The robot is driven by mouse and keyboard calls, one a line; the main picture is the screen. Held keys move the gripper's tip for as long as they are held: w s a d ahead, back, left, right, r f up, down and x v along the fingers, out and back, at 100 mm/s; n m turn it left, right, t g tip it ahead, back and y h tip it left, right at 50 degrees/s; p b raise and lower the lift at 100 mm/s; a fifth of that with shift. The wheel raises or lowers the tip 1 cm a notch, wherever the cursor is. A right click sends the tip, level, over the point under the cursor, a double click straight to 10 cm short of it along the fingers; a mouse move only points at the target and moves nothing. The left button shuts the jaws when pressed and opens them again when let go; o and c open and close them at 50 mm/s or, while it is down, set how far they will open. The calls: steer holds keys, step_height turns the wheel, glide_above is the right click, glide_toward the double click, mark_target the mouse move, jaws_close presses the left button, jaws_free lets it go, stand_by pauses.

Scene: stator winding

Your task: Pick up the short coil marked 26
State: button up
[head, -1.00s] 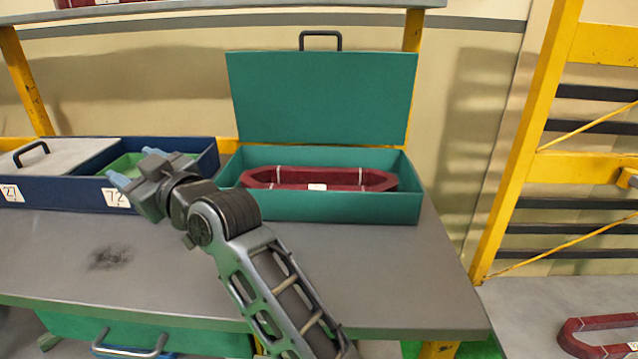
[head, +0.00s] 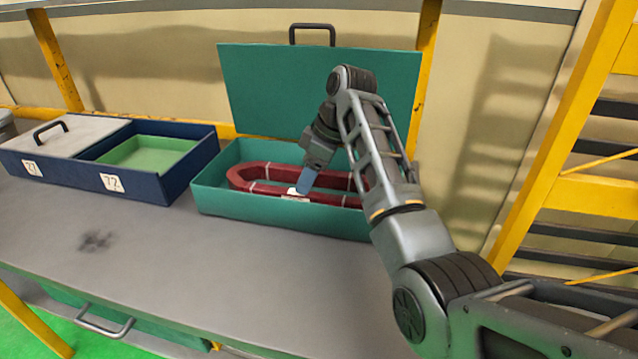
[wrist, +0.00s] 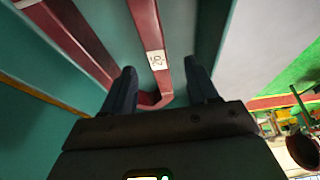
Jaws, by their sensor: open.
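A dark red coil (head: 262,188) with white ties lies in the open teal box (head: 240,208). A white tag sits on its near side; in the wrist view the tag's digits lie sideways on the coil (wrist: 147,25) and are hard to read. My gripper (head: 304,184) points down into the box at the tagged near side. In the wrist view my gripper (wrist: 161,72) is open, with one finger on each side of the tagged bar and gaps between. The arm hides the coil's right part in the head view.
The teal box's raised lid (head: 270,95) stands behind. A blue box (head: 150,189) marked 27 and 72, with a grey cover and a green inside, stands to the left. The bench (head: 130,260) in front is clear. A yellow frame (head: 565,150) stands at right.

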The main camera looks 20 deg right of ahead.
mark_target(297, 194)
steer(key=shift+w+p+x, duration=0.15)
steer(key=shift+p+x, duration=0.05)
steer(key=shift+x, duration=1.55)
steer(key=shift+w+p+x, duration=0.15)
steer(key=shift+w+x, duration=0.05)
steer(key=shift+x, duration=1.55)
steer(key=shift+r, duration=0.1)
jaws_close()
steer(key=shift+r, duration=0.2)
